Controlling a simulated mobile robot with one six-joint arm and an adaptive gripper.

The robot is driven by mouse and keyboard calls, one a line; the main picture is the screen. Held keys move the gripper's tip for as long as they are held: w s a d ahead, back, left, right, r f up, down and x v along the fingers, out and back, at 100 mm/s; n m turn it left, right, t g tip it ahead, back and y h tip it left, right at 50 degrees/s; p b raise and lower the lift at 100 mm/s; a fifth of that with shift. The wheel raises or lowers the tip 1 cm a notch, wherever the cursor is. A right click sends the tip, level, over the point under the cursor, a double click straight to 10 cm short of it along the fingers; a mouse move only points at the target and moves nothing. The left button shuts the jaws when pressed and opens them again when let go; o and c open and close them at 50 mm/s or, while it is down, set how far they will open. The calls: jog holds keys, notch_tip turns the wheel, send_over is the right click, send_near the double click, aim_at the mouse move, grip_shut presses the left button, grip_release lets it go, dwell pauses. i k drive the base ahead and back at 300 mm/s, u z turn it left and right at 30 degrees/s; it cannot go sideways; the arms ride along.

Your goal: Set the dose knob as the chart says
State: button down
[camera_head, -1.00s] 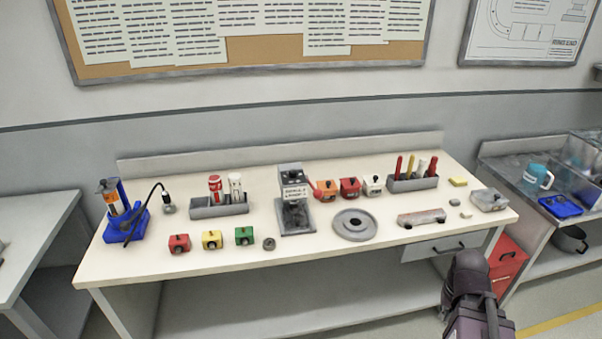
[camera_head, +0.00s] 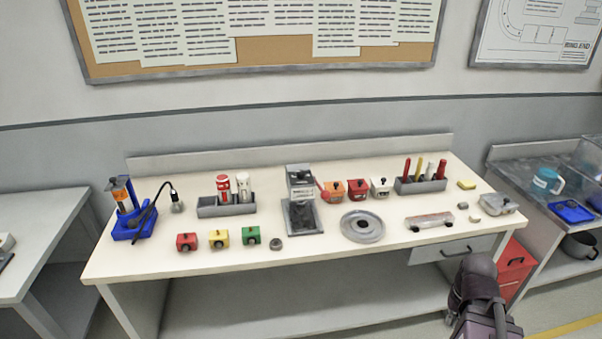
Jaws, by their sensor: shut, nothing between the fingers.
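A grey dispenser-like machine (camera_head: 302,185) stands at the middle of the white bench, with a small label on its front and a dark base plate. A red lever or knob (camera_head: 322,189) shows at its right side. I cannot tell which part is the dose knob or where it is set. Several printed sheets (camera_head: 262,20) hang on the cork board above, cut off at the top, and their text is too small to read. My arm (camera_head: 478,290) shows as a dark purple link at the lower right, in front of the bench. My gripper is not visible.
Small red, yellow and green boxes (camera_head: 219,238) sit at the bench front left. A blue stand (camera_head: 132,210) is far left. Trays of bottles and handled tools stand behind.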

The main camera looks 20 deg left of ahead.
aim_at(300, 173)
jog(key=z, duration=0.15)
jog(key=k, duration=0.55)
jog(key=u, duration=0.7)
jog(key=i, duration=0.55)
